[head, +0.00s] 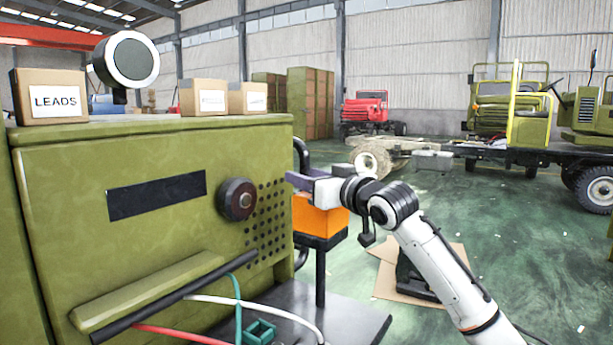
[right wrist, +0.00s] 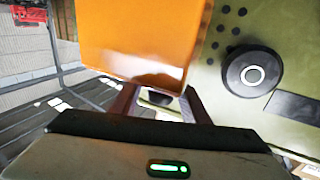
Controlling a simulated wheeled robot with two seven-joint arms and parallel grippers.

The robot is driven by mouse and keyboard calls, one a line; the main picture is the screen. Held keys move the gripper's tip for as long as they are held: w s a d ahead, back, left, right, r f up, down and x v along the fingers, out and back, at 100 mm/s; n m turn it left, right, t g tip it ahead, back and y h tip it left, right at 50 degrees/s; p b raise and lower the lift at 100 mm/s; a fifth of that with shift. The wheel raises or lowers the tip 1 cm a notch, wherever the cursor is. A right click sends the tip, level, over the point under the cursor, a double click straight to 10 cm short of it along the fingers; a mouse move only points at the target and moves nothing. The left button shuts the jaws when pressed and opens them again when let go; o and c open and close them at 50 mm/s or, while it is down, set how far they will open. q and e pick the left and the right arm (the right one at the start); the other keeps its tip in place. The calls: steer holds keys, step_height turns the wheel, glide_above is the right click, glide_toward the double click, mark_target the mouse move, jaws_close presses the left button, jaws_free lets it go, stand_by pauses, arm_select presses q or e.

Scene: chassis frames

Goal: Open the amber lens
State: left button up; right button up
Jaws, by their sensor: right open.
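The amber lens (head: 320,216) is an orange box-shaped piece on a dark post, just right of the green cabinet. In the right wrist view the amber lens (right wrist: 140,38) fills the upper middle, beyond the fingertips. My right gripper (head: 303,181) is above the lens in the head view and partly covers its top. Its fingers (right wrist: 160,98) stand apart in the right wrist view with nothing held between them. Whether a finger touches the lens cannot be told. My left gripper is not in view.
The green cabinet (head: 75,180) with a dark round knob (head: 237,199) stands close on the left. Green, white and red cables cross its front. Boxes, one labelled LEADS (head: 52,97), and a round lamp-like head (head: 132,60) are at its top. Cardboard (head: 455,260) lies on the floor.

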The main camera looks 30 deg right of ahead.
steer(key=shift+w, duration=0.2)
steer(key=shift+c, duration=0.5)
jaws_close()
